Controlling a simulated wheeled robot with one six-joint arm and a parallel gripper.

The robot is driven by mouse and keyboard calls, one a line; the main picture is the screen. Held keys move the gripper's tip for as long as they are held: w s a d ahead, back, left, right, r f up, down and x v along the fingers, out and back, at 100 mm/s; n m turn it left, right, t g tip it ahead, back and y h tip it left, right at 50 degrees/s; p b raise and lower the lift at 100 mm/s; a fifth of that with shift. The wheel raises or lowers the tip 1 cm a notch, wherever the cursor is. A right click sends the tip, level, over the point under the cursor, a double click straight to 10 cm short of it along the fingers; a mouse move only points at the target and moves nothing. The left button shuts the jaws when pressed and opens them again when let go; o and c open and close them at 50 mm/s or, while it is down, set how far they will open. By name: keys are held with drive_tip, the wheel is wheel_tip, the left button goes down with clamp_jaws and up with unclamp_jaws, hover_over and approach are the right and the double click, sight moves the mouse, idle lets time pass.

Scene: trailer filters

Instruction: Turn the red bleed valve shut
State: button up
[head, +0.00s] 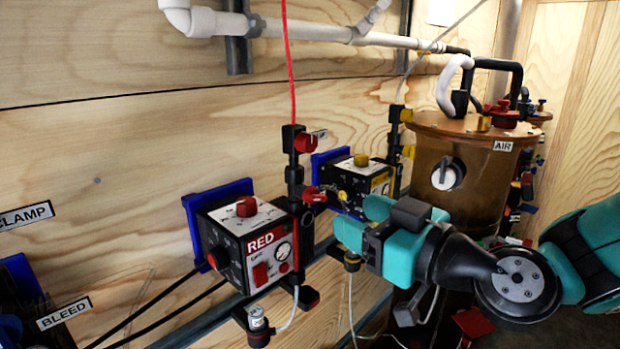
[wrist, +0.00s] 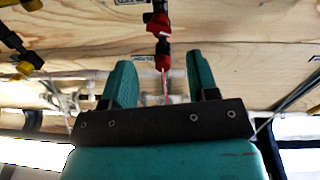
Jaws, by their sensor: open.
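A black upright fitting with red parts stands beside the box labelled RED. In the head view it has a red knob (head: 305,142) near its top and a red valve handle (head: 312,195) lower down. I cannot tell for sure which is the bleed valve. My gripper (head: 354,218) is open, to the right of the lower handle and apart from it, with teal fingers pointing left. In the wrist view my open gripper (wrist: 160,72) has a red part (wrist: 163,62) showing in the gap between its fingers, apparently beyond them. Another red part (wrist: 157,20) shows above it.
The RED box (head: 248,245) stands left of my gripper, and a yellow-knobbed box (head: 358,180) is close behind it. A brown AIR tank (head: 475,180) stands to the right. A red line (head: 288,60) hangs down to the fitting. A BLEED label (head: 64,313) is at lower left.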

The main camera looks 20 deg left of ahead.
sight(320, 199)
drive_tip(key=p+x, duration=0.5)
drive_tip(key=x, duration=0.4)
drive_tip(key=shift+w+a+r, duration=0.1)
drive_tip(key=shift+a+r, duration=0.05)
drive_tip(key=shift+a, duration=0.1)
drive_tip(key=shift+w+a, duration=0.15)
drive_tip(key=shift+a, duration=0.2)
drive_tip(key=shift+c, duration=0.2)
